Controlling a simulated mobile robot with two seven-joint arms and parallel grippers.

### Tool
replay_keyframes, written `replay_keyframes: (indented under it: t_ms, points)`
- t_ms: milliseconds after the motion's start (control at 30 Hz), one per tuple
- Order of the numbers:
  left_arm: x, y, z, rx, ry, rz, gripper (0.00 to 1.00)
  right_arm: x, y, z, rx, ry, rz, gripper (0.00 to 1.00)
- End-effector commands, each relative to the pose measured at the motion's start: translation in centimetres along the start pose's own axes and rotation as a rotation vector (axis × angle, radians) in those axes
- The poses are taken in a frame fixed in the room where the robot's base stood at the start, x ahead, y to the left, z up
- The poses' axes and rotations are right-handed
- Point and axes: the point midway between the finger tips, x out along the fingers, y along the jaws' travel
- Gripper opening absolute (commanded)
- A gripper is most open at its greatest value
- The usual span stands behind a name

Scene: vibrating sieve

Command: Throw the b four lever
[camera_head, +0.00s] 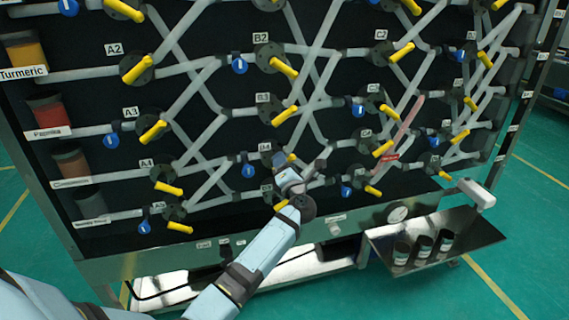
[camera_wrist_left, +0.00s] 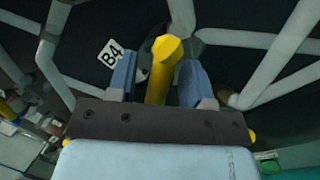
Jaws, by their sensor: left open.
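The B4 lever is a yellow handle (camera_wrist_left: 161,72) on a dark round valve body, beside a white "B4" label (camera_wrist_left: 110,53) in the left wrist view. In the head view the B4 label (camera_head: 265,148) shows just left of my left gripper (camera_head: 288,170), which hides much of that valve. My left gripper (camera_wrist_left: 158,80) is open in the left wrist view. Its two blue fingers stand on either side of the yellow handle, with gaps visible. I cannot tell how deep the handle sits between them.
Pale pipes cross the black panel around the valve. Other yellow levers are close by, such as the B3 lever (camera_head: 285,116). A blue tag (camera_head: 248,171) hangs left of the gripper. A metal shelf (camera_head: 475,232) with dark cups (camera_head: 423,247) juts out at lower right.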

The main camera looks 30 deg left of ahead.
Motion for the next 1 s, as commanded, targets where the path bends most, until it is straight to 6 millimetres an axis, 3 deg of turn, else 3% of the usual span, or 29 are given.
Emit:
replay_keyframes:
  t_ms: [33, 200, 667, 1000]
  points:
    - [0.0, 0.0, 0.0, 0.0, 0.0, 0.0, 0.46, 0.0, 0.0, -0.1, 0.0, 0.001, 0.0, 0.43]
    - [0.0, 0.0, 0.0, 0.0, 0.0, 0.001, 0.07, -0.1, 0.0, -0.2, 0.0, 0.004, 0.0, 0.43]
    - [0.2, 0.3, 0.1, 0.041, -0.006, 0.0, 0.06, -0.6, -0.1, -0.9, 0.003, 0.002, 0.0, 0.43]
    - [0.3, 0.3, 0.2, 0.258, -0.046, -0.027, 0.06, -2.0, 0.0, -2.3, 0.03, -0.033, 0.003, 0.43]
